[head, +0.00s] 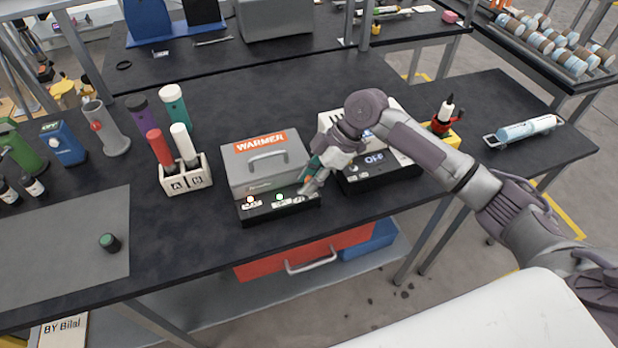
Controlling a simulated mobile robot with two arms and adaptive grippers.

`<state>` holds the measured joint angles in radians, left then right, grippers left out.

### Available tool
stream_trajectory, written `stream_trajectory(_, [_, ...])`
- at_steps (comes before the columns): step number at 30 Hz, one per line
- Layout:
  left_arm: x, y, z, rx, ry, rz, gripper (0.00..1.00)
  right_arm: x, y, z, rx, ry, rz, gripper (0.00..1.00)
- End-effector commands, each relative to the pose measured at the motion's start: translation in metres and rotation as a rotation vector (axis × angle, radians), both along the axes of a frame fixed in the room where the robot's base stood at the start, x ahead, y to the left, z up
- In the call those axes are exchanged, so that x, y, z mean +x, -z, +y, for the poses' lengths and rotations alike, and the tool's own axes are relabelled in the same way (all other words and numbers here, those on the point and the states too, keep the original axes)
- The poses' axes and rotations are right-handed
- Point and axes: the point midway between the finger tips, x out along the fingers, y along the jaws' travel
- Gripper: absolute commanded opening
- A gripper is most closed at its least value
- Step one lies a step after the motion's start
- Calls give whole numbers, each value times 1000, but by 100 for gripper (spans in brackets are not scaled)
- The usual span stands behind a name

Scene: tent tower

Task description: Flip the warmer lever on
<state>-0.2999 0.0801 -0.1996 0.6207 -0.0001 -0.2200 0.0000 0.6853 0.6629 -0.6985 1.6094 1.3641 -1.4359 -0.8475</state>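The warmer (237,168) is a grey box with a handled lid and an orange WARMER label, on a black base in the middle of the bench. Its front panel (262,212) shows a small whitish-orange light at left and a green light near the middle. My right gripper (308,187) points down at the right end of this panel, close to or touching it. It covers that area, so I cannot make out the lever or its position clearly. The gripper's fingers are too small to tell open from shut. My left gripper is not in view.
A device with an OFF display (375,160) stands right of the warmer, partly behind my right arm. A white A/B holder (187,181) with red and white tubes stands at left. A grey mat (60,255) with a dark green cap lies at front left.

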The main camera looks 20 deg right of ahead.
Motion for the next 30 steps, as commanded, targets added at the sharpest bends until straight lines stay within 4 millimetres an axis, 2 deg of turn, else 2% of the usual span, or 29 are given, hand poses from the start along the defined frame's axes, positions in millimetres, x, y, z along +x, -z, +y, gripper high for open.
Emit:
stream_trajectory(7, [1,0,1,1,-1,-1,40,0,-1,0,-1,-1,0,28])
stream_trajectory(11, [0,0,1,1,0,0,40,0,-10,-6,-2,-1,-3,28])
stream_trajectory(24, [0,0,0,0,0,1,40,-2,-83,-53,-1,2,-2,28])
stream_trajectory(30, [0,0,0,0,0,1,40,-2,-99,-63,0,1,-1,28])
